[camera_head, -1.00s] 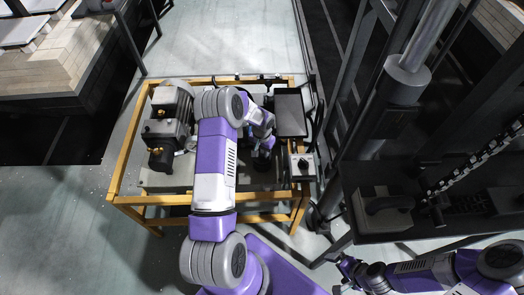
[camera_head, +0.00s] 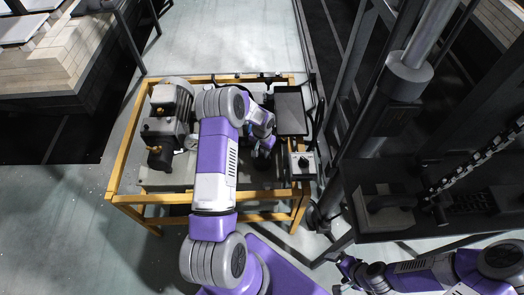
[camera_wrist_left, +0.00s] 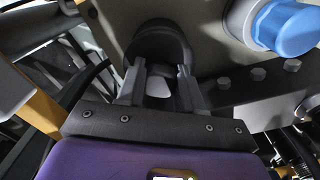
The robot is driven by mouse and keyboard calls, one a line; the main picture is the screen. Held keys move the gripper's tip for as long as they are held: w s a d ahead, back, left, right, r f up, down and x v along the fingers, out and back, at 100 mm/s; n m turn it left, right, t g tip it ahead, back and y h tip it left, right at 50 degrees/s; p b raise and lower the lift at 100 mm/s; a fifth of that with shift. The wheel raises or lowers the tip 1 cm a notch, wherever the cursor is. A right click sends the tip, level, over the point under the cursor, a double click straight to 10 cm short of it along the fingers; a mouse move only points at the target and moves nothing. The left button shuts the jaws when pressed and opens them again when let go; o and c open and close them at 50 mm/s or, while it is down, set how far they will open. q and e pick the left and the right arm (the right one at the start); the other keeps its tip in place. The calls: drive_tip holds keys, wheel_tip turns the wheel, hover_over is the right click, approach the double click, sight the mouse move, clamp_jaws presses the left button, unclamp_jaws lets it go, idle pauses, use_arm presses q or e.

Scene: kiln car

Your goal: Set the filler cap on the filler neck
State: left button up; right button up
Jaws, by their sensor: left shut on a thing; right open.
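My left gripper (camera_head: 258,153) is low over the right half of the yellow-framed unit, partly hidden by its own wrist. In the left wrist view its two fingers (camera_wrist_left: 157,90) are shut on a dark round piece (camera_wrist_left: 160,42), which looks like the filler cap. The piece is close against a grey-brown housing (camera_wrist_left: 205,60). I cannot tell whether it touches. The filler neck is not clearly visible, perhaps hidden behind this piece. My right gripper (camera_head: 345,265) is open, away from the unit at the lower right.
A blue cylinder (camera_wrist_left: 288,27) stands out from the housing, right of the fingers, with several bolt heads below it. A dark motor with brass fittings (camera_head: 165,128) sits at the unit's left. A black tray (camera_head: 290,112) and a grey knob box (camera_head: 303,165) are at its right.

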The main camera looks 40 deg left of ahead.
use_arm(q)
drive_tip(key=shift+f, duration=0.6)
idle(1.0)
drive_tip(key=o, duration=1.8)
drive_tip(key=shift+r+p, duration=2.25)
drive_tip(key=shift+r, duration=1.25)
wheel_tip(320, 180, up, 8)
drive_tip(key=shift+f+p, duration=0.2)
drive_tip(key=shift+p, duration=0.95)
